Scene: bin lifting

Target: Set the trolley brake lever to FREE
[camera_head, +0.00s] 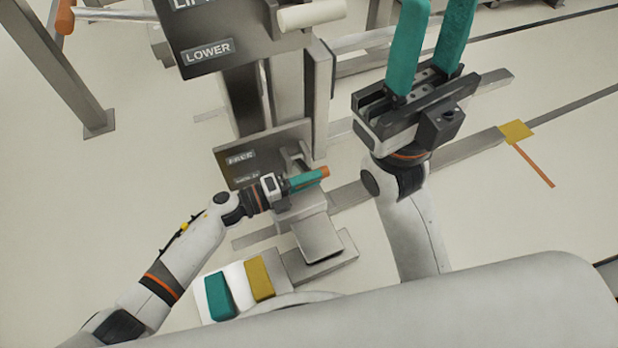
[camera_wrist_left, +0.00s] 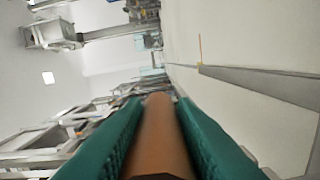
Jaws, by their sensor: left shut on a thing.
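The brake lever's orange handle (camera_head: 324,172) shows just past the fingertips of my left gripper (camera_head: 306,180), low on the trolley. My left gripper is shut on it. In the left wrist view the handle (camera_wrist_left: 160,140) lies between the two teal fingers and runs along them. Behind it stands a dark brake plate (camera_head: 226,166) with a label reading FREE (camera_head: 240,157) above and a second label below that is too small to read surely. Which label the lever lines up with cannot be told; my gripper hides most of it. My right gripper (camera_head: 432,35) is open and empty, fingers pointing up.
Above the brake plate is a dark panel (camera_head: 205,65) with a LOWER label and a cream handle (camera_head: 312,14). Grey metal posts and rails surround the trolley. A yellow floor patch with an orange strip (camera_head: 535,168) lies right, on mostly clear floor.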

